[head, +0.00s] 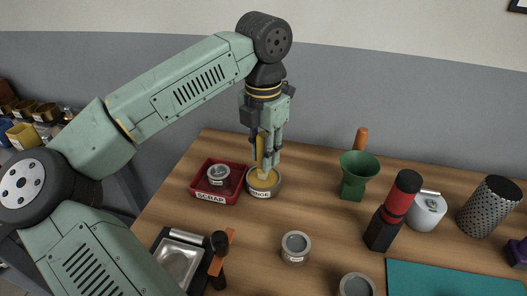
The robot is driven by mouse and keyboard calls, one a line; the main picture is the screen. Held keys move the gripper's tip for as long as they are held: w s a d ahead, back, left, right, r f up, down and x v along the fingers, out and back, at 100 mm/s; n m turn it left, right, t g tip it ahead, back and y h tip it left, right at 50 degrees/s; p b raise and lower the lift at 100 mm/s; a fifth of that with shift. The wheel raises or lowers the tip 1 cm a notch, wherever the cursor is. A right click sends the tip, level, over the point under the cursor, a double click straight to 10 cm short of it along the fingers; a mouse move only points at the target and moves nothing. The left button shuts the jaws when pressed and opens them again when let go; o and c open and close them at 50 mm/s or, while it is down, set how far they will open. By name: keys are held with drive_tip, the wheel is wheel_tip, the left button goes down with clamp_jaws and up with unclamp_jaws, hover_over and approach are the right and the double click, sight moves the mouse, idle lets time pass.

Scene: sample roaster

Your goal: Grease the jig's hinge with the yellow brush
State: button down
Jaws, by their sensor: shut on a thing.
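My gripper (269,140) points down above the left part of the wooden table, shut on a yellow brush (262,150). The brush is nearly upright, and its lower end reaches the round tin (277,190) below. The tin holds something yellowish, and its label seems to read "HINGE". I cannot tell whether the bristles touch the contents. A black frame with a silver pan and an orange handle (182,263) stands at the lower left; I cannot tell whether it is the jig. No hinge shows clearly.
A red tray (205,193) labelled "SCRAP", with a grey tin (218,174) in it, is beside the labelled tin. Another tin (296,247) stands in front. To the right are a green funnel (358,170), a red-and-black cylinder (400,197) and a teal mat (450,280).

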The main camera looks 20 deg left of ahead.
sight(264, 135)
drive_tip(key=shift+f+b, duration=0.6)
idle(1.6)
drive_tip(key=shift+r+p, duration=2.2)
drive_tip(key=shift+r, duration=1.4)
drive_tip(key=shift+f, duration=0.1)
